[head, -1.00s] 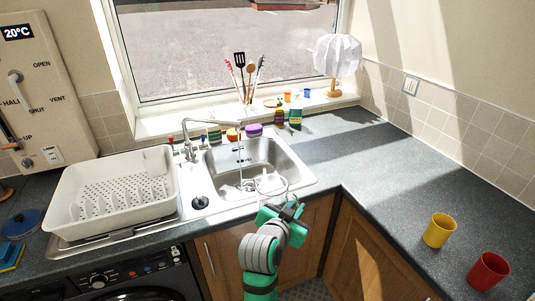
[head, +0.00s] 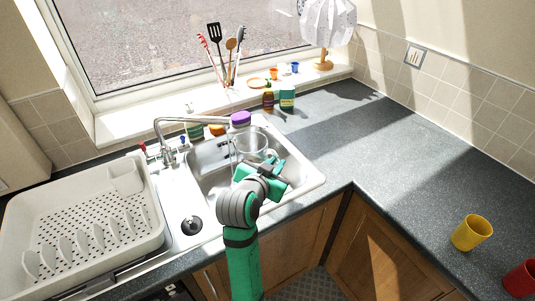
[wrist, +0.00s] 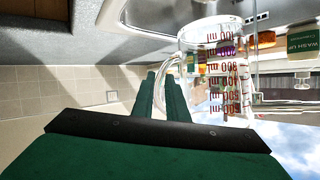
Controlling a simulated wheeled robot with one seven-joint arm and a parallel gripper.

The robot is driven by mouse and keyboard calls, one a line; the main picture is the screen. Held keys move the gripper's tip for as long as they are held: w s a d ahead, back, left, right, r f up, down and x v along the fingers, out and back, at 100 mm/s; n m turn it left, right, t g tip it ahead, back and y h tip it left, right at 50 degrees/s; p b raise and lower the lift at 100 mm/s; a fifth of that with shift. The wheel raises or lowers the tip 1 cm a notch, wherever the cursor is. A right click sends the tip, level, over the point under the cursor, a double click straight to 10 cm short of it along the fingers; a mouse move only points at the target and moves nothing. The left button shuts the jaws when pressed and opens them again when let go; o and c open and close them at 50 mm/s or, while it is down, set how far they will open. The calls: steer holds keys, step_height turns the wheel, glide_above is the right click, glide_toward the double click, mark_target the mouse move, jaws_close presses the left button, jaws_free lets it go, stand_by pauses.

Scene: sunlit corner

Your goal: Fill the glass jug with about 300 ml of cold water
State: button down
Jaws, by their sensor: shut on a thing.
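The clear glass jug (head: 251,147) is above the right part of the sink, near the tap spout. My gripper (head: 268,168) is shut on its handle. In the wrist view, the jug (wrist: 215,75) shows red measuring marks, upside down because that picture is inverted, and the green fingers (wrist: 163,98) reach its handle. The chrome tap (head: 175,128) has a red-marked lever (head: 142,147) and a blue-marked one (head: 183,140). A thin stream seems to fall from the spout beside the jug's left rim; I cannot tell whether it enters. The water level is unclear.
A white dish rack (head: 85,240) stands left of the sink (head: 205,180). Bottles and a purple-lidded pot (head: 240,119) stand behind it. A yellow cup (head: 472,232) and a red cup (head: 522,278) stand on the right counter. The counter between is clear.

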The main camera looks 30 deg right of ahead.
steer(key=shift+w+f, duration=0.1)
steer(key=shift+w, duration=0.3)
steer(key=shift+w+a+f, duration=0.2)
steer(key=shift+w+f, duration=0.25)
steer(key=shift+w, duration=0.3)
steer(key=shift+w+a+f, duration=0.2)
steer(key=shift+w+f, duration=0.3)
steer(key=shift+w, duration=0.3)
steer(key=shift+w+a+f, duration=0.2)
steer(key=shift+w+f, duration=0.25)
steer(key=shift+w, duration=0.3)
step_height(320, 180, down, 2)
steer(key=w+a, duration=0.1)
steer(key=w, duration=0.6)
steer(key=shift+w+a, duration=0.2)
steer(key=shift+w, duration=0.1)
steer(key=shift+r, duration=0.1)
stand_by(4.1)
